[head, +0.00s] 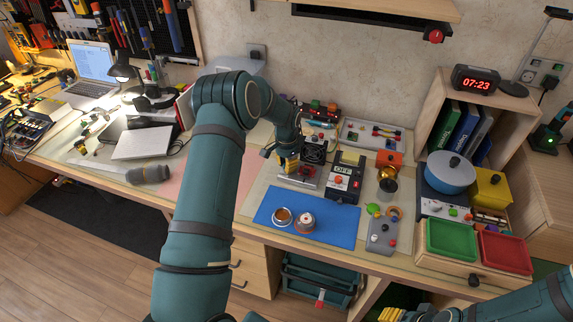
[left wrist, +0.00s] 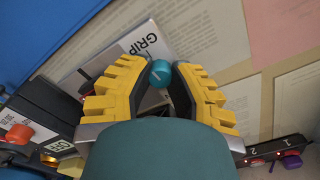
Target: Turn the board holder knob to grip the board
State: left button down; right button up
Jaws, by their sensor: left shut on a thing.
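The teal round knob (left wrist: 160,73) with a pale pointer line sits between the yellow-padded fingertips of my left gripper (left wrist: 163,80). My left gripper is shut on it. The word GRIP is printed on the light grey panel (left wrist: 148,42) of the board holder beside the knob. In the head view, my left gripper (head: 287,164) reaches down at the board holder (head: 305,183), and the knob is hidden there. My right gripper (head: 391,314) shows only in part at the bottom edge; its jaw state is unclear.
A black-and-white device (head: 345,180) marked OFF stands right of the holder. A blue mat (head: 336,229) with two small round items lies in front. A grey control box (head: 381,238) is further right. A red tray (head: 505,252) and green tray (head: 450,243) stand at far right.

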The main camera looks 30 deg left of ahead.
dwell(0.3)
pick_arm(q)
jog(key=c, duration=1.1)
grip_release()
notch_tip(320, 180, up, 12)
